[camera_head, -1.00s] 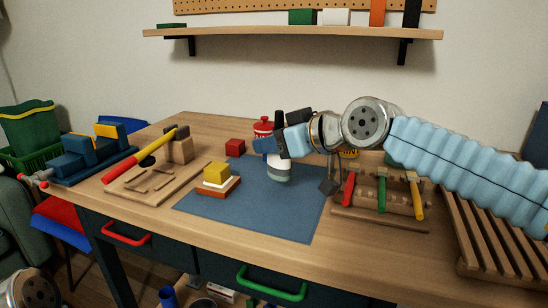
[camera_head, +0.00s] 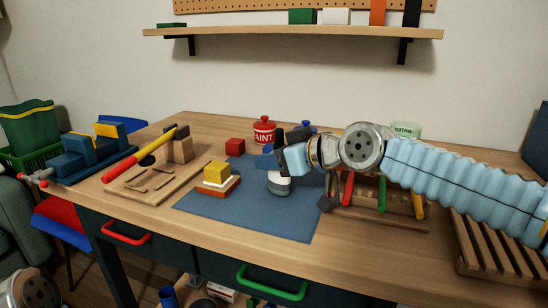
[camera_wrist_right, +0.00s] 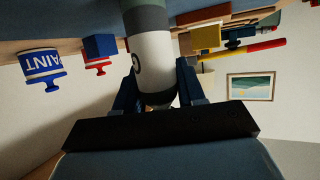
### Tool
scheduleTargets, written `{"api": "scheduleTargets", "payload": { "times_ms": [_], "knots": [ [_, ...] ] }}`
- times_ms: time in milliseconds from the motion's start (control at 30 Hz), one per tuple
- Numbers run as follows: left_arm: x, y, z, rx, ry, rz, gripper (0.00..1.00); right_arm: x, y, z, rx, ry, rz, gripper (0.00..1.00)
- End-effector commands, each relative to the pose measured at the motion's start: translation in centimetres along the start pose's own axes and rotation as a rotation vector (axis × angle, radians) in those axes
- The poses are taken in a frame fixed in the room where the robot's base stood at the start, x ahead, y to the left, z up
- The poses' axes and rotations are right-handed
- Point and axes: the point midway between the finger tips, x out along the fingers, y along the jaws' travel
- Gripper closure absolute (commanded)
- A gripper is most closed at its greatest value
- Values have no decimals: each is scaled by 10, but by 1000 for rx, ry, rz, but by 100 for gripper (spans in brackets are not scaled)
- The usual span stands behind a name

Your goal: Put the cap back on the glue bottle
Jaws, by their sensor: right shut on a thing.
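The glue bottle (camera_head: 279,184) is white with a grey-green band near its base. It is upright over the blue mat (camera_head: 240,222); whether its base touches the mat is unclear. My right gripper (camera_head: 268,160) is shut on its upper part and hides its top. In the right wrist view, the bottle (camera_wrist_right: 152,55) lies between the two blue fingers of my right gripper (camera_wrist_right: 156,90). I cannot make out a separate cap. My left gripper is not in view.
A red paint tin (camera_head: 264,131) is behind my gripper. A rack with coloured handles (camera_head: 382,195) is at the right. The mat's front is clear.

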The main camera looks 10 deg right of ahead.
Motion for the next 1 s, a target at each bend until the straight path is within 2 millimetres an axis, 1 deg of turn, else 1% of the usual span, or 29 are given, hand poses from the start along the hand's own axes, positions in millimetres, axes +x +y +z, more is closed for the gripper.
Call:
{"api": "scheduleTargets", "payload": {
  "times_ms": [33,67,200,500,567,633,767,1000],
  "knots": [
    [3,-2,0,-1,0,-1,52,1,0,3,0,1,1,100],
    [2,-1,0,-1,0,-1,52,1,0,2,0,0,0,56],
    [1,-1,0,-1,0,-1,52,0,0,1,0,0,0,35],
    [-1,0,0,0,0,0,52,0,0,-1,0,0,0,35],
    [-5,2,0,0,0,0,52,-2,0,-4,0,0,-1,35],
    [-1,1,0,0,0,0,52,-8,1,-1,2,1,-1,35],
    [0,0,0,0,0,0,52,-32,2,0,3,3,2,35],
    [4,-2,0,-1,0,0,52,-85,2,0,2,3,3,35]
  ]
}}
